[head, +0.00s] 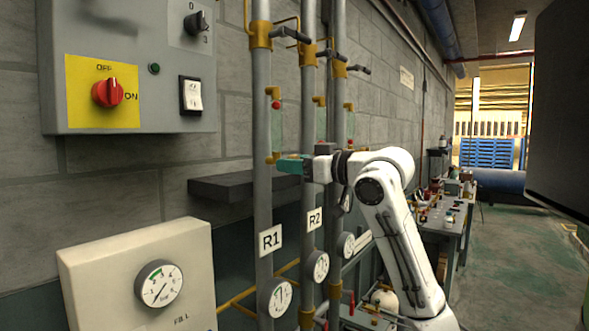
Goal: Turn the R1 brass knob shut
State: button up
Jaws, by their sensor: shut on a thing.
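The R1 pipe (262,120) is the leftmost of three grey vertical pipes and carries a white R1 label (271,239). A sight glass with a red ball stands at its right side. The R1 brass knob (270,158) shows as a small brass piece at the lower end of this glass. My gripper (286,164), with teal fingers, reaches in from the right and is shut at the knob, its tips covering part of it. How far the knob is turned cannot be told.
The R2 pipe (309,120) stands close behind, beside my wrist. A dark shelf (225,185) juts from the wall at left. A fill box (140,270) with a gauge is below, a switch panel (130,70) above. Open floor (510,260) lies at right.

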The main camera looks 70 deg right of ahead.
jog(key=n+b, duration=0.4)
jog(key=shift+f, duration=0.25)
jog(key=n+b, duration=0.3)
jog(key=n, duration=0.1)
jog(key=shift+r+n, duration=0.1)
jog(key=shift+n, duration=0.3)
jog(key=n+b, duration=0.2)
jog(key=n, duration=0.2)
jog(key=shift+n+b, duration=0.3)
jog(key=shift+b, duration=0.05)
jog(key=shift+r+n+b, duration=0.1)
jog(key=shift+n+b, duration=0.6)
jog(key=shift+n, duration=1.2)
jog(key=o, duration=1)
jog(key=shift+r, duration=0.1)
jog(key=shift+s, duration=0.1)
